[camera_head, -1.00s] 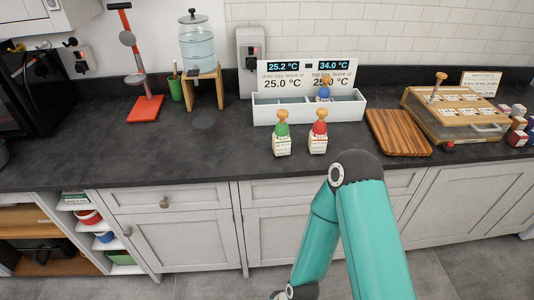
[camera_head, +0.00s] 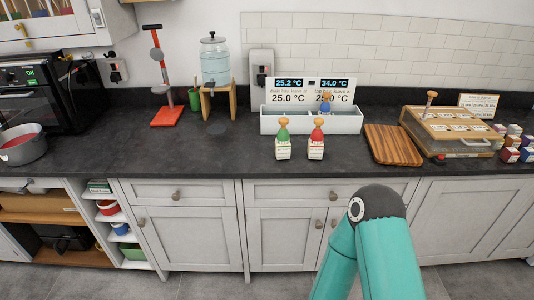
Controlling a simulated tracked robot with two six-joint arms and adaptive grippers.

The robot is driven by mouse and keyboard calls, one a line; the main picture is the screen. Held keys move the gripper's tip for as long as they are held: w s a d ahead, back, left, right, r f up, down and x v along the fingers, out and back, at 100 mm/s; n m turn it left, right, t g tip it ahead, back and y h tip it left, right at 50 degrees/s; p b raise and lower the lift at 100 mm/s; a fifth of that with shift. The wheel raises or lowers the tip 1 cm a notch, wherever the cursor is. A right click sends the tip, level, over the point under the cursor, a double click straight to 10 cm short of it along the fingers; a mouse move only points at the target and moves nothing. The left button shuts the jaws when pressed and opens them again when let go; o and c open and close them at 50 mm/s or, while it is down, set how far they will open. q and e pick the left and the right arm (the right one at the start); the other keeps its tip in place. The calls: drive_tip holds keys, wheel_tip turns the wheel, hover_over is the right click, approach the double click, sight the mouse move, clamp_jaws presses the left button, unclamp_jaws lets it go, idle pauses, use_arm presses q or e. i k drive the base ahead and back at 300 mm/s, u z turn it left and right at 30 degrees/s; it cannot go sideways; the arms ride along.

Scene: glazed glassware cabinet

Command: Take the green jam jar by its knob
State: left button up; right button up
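One of my teal arms shows at the lower right, in front of the cabinets and away from the jars. Neither gripper is in view.
The white box (camera_head: 290,124) with temperature displays stands behind the jars. A striped wooden board (camera_head: 393,146) and a glazed wooden case (camera_head: 450,130) are to the right. A water dispenser (camera_head: 215,62) on a wooden stand and a red-based stand (camera_head: 167,116) are at the back left.

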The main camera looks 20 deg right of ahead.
sight(283, 146)
drive_tip(key=z, duration=0.15)
drive_tip(key=i, duration=0.9)
